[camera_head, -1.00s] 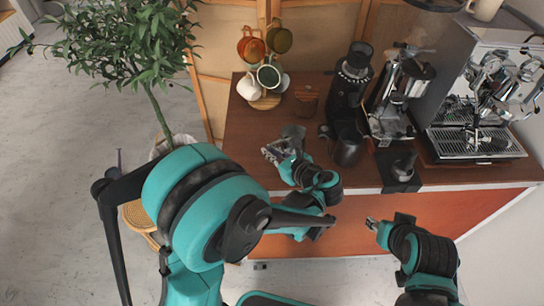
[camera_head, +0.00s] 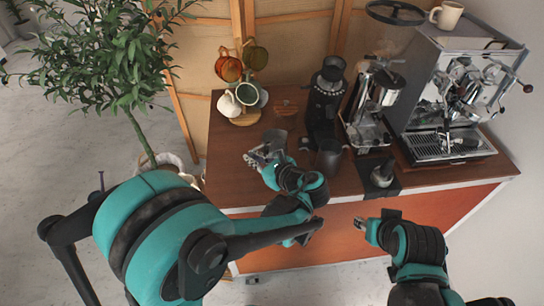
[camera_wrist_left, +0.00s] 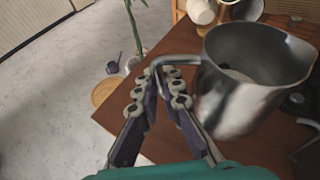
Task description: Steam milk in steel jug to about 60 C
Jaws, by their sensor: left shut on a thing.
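The steel jug (camera_head: 275,139) is above or on the wooden counter at its left part; it shows large and upright-looking in the left wrist view (camera_wrist_left: 245,95), with a small pale surface inside that may be milk. My left gripper (camera_head: 258,156) is shut on the jug's handle; in the left wrist view its two fingers (camera_wrist_left: 163,92) are at the handle, left of the jug's body. The espresso machine (camera_head: 425,85) stands at the right end of the counter, away from the jug. My right gripper (camera_head: 366,227) is in front of the counter's front face, apart from everything; its jaws are too small to read.
A dark cup-like container (camera_head: 328,157) stands just right of my left gripper. Grinders (camera_head: 326,95) stand between the jug and the machine. A tamper (camera_head: 382,174) sits on a black mat. A mug tree (camera_head: 246,117) is at the back left. A plant (camera_head: 105,60) stands left of the counter.

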